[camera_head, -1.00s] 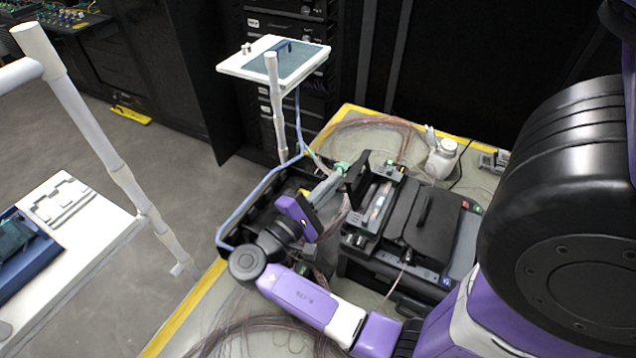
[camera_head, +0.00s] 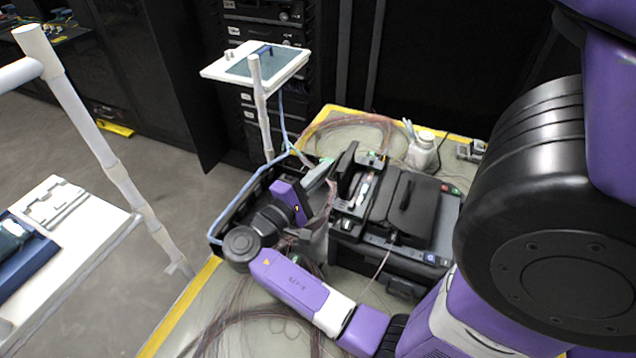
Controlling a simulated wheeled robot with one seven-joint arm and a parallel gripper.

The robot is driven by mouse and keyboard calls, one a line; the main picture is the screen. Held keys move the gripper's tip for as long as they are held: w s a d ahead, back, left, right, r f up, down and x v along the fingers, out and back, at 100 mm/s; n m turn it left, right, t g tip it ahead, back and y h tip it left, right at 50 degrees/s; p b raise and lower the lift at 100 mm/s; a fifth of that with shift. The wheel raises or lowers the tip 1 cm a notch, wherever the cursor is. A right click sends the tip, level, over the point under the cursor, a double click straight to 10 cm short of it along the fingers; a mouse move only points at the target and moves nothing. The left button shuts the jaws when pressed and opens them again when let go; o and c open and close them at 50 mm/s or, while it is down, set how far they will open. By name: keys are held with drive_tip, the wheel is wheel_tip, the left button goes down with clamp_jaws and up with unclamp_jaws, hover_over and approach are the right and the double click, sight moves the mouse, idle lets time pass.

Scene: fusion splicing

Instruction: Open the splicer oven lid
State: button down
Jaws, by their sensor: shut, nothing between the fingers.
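The black fusion splicer (camera_head: 385,250) sits on the pale table. Near its left end a dark narrow flap, which looks like the oven lid (camera_head: 346,168), stands upright beside an open slot (camera_head: 364,190) with a light strip in it. My gripper (camera_head: 328,168) is at the left side of this flap, its grey fingers shut and pointing up and to the right. I cannot tell whether the fingertips touch the flap. To the right, a wider black cover with a handle (camera_head: 408,195) is closed. The flap's hinge and lower edge are hidden.
A black bin (camera_head: 228,228) with a light blue rim lies left of the splicer, below my wrist. A white bottle (camera_head: 421,150) stands behind the splicer. Loose fibre coils lie behind and in front. A white stand with a tray (camera_head: 262,62) rises at back left.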

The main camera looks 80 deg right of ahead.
drive_tip(key=shift+s+r+m+p, duration=0.3)
drive_tip(key=shift+r+p, duration=0.15)
drive_tip(key=shift+p, duration=0.1)
drive_tip(key=b+v, duration=0.2)
drive_tip(key=v, duration=0.5)
drive_tip(key=shift+w+a, duration=0.2)
drive_tip(key=shift+a, duration=0.15)
